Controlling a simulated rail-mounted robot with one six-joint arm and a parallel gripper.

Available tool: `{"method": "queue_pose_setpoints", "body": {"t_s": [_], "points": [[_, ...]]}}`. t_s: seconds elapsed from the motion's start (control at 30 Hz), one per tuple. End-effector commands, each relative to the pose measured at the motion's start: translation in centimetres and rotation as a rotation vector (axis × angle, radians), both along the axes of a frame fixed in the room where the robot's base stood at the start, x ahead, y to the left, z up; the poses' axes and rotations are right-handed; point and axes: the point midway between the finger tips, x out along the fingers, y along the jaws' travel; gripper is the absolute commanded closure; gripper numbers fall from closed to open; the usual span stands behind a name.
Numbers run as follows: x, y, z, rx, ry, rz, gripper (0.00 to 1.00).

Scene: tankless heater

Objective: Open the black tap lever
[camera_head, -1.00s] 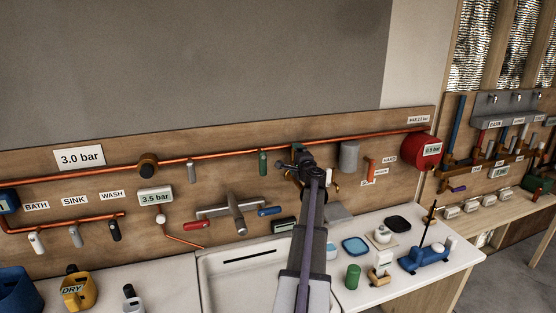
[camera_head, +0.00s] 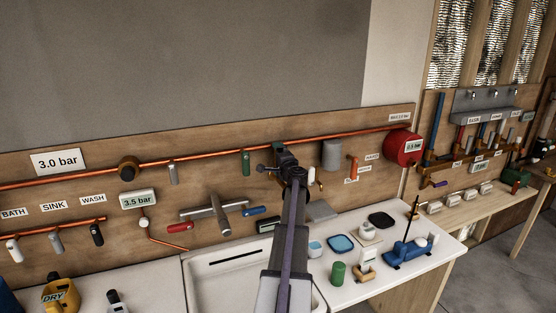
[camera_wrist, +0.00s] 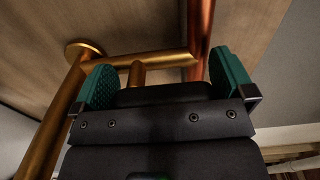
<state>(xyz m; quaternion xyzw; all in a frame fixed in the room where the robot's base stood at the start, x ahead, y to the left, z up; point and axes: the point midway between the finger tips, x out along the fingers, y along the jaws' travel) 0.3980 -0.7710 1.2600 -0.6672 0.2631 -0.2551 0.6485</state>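A black lever (camera_head: 96,235) hangs from the copper pipe under the WASH label, at the left of the wall board in the head view. A grey lever and a white lever hang to its left. My gripper (camera_head: 281,163) is far to the right of it, up at the board near the long copper pipe. In the wrist view my gripper (camera_wrist: 165,76) is open, with its two green-padded fingers wide apart. A brass pipe (camera_wrist: 150,60) runs across in front of the fingers. I cannot tell whether a finger touches it. The black lever is not recognisable in the wrist view.
A sink (camera_head: 230,268) with a metal tap and red and blue levers lies below the board. A green lever (camera_head: 246,162) hangs left of my gripper, a grey cylinder (camera_head: 332,154) and red tank (camera_head: 402,147) right. Several small items stand on the right counter.

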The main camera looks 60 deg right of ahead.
Motion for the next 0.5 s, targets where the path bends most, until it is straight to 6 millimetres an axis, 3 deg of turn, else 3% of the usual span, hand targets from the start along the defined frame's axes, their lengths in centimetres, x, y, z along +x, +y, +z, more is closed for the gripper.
{"method": "queue_pose_setpoints", "body": {"t_s": [0.27, 0.5], "points": [[-1.3, 1.3, 0.0, 0.001, -0.001, -0.001, 0.0], [-5.6, 5.4, 0.0, 0.001, -0.001, -0.002, 0.0]]}}
